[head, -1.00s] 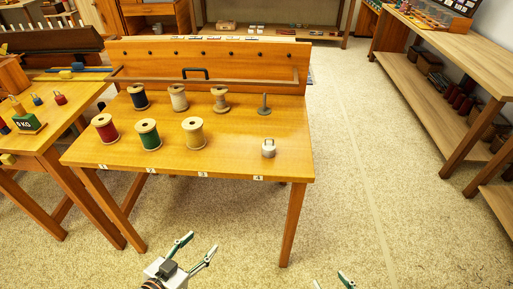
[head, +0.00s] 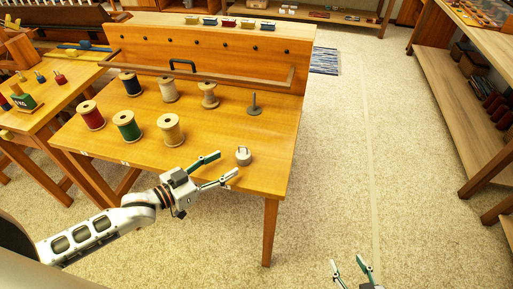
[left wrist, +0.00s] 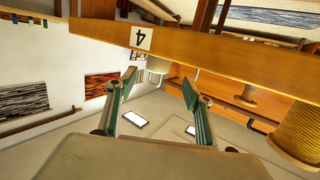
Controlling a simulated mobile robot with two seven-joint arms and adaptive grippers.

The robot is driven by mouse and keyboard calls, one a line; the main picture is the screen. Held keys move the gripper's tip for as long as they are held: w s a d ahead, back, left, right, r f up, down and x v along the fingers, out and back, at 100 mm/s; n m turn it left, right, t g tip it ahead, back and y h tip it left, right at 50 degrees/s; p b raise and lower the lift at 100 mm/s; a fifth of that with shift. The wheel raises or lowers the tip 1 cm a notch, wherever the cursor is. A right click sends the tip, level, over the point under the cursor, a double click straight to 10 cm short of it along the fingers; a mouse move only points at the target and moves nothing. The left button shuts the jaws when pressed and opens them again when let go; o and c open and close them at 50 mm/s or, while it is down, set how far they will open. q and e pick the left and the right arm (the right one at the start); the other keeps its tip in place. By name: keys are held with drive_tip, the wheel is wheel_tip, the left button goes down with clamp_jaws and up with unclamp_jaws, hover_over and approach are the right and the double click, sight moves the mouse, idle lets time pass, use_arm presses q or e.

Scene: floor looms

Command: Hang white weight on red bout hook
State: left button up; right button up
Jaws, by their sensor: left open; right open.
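The white weight (head: 243,156) stands upright near the front right corner of the table, just past my left gripper's fingertips. My left gripper (head: 227,165) is open and empty at the table's front edge. In the left wrist view, which is upside down, a whitish cylinder that looks like the weight (left wrist: 158,66) shows between the open fingers (left wrist: 160,82). Several small coloured bouts lie along the top of the back board, a red one (head: 228,22) among them. Its hook is too small to make out. My right gripper (head: 347,263) is open over the floor, low in the head view.
A grey upright pin (head: 254,104) stands behind the weight. The back board (head: 215,45) has several dark pegs and a rail before it. Open carpet lies to the right.

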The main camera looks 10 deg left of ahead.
sight(237, 157)
use_arm(q)
drive_tip(key=shift+x, duration=1.7)
drive_tip(key=x, duration=0.5)
drive_tip(key=shift+s+d, duration=0.15)
drive_tip(key=shift+c, duration=0.2)
drive_tip(key=c, duration=1.3)
clamp_jaws()
drive_tip(key=shift+r, duration=0.1)
